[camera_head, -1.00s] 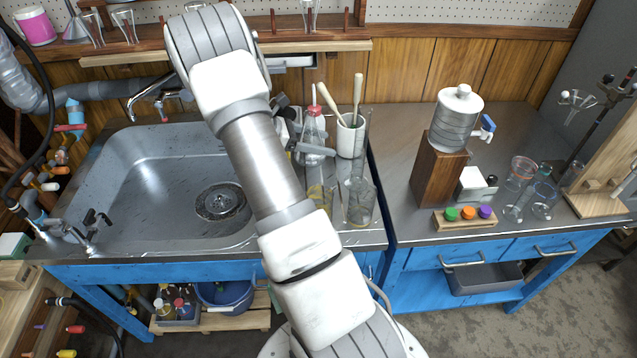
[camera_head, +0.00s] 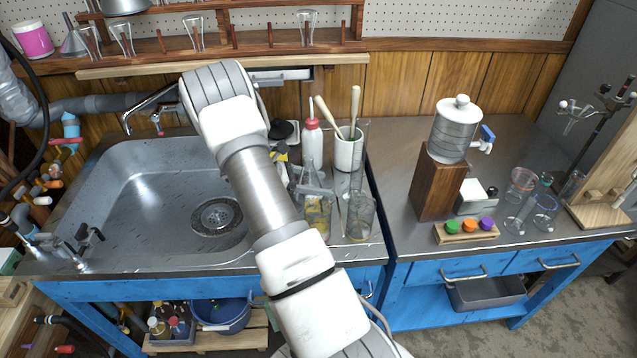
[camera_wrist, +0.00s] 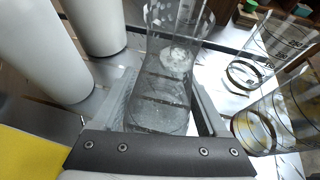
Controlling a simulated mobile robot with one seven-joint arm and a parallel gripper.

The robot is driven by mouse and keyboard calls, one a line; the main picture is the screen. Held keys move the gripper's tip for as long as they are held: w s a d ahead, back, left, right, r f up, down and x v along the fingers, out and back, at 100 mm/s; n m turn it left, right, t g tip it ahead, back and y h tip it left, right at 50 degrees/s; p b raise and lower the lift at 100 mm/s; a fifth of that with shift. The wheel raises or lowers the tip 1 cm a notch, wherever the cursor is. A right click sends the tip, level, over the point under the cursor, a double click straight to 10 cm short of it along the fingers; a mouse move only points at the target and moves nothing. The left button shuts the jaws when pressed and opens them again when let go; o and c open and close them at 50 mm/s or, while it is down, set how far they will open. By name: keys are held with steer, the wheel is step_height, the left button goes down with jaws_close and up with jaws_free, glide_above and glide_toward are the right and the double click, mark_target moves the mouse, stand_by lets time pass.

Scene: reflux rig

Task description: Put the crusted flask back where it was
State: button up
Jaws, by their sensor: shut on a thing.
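My gripper (camera_wrist: 165,108) is shut on a clear glass vessel (camera_wrist: 166,75) with a whitish patch inside; I take it for the crusted flask. The fingers lie on either side of it. In the head view my gripper (camera_head: 312,184) is over the right end of the sink counter, partly behind my arm. I cannot tell whether the flask's base touches the counter.
A white wash bottle (camera_head: 312,143) and a white pot of brushes (camera_head: 347,154) stand close behind my gripper. The sink basin (camera_head: 130,210) is to the left. On the right counter are a dispenser on a wooden block (camera_head: 436,185) and a rack of coloured caps (camera_head: 466,231).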

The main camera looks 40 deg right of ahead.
steer(key=o, duration=1.5)
steer(key=shift+f, duration=0.1)
